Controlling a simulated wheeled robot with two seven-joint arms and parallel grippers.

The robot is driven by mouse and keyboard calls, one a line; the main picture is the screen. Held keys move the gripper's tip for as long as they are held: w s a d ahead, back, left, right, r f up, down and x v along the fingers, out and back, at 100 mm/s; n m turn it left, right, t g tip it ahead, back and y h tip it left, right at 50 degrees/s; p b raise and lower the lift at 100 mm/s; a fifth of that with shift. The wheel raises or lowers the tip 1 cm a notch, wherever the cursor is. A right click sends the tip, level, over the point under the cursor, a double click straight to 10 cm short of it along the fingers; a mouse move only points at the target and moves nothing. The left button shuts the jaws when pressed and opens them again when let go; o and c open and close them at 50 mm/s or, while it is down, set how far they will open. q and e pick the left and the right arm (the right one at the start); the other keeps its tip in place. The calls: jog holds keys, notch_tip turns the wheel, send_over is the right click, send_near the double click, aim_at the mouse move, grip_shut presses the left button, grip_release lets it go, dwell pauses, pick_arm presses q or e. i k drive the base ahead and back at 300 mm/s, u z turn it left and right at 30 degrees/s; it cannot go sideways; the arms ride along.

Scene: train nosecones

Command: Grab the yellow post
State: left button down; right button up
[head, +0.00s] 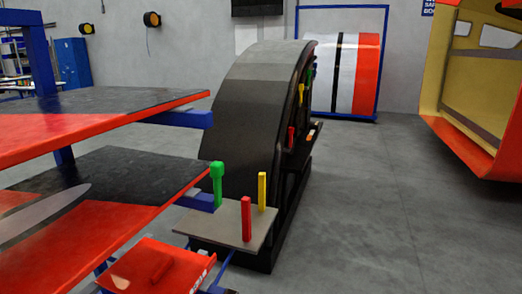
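A yellow post (262,192) stands upright on a small grey-brown plate (205,228) in the lower middle of the head view. A red post (246,219) stands on the same plate, in front of it and to its left. A green post (217,184) with a wider top stands at the plate's back left. The three posts are apart from each other. Neither of my grippers shows in the head view, and nothing is seen touching the yellow post.
A large black curved stand (245,120) rises right behind the plate, with several coloured pegs on its right side. Red and black shelves (100,120) fill the left. A red tray (135,262) sits low in front. Grey floor (390,215) is clear to the right.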

aim_at(262, 175)
jog(key=z, duration=0.55)
jog(key=k, duration=1.25)
jog(key=z, duration=0.8)
jog(key=i, duration=1.65)
jog(key=u, duration=0.85)
jog(key=i, duration=1.2)
jog(key=u, duration=1.3)
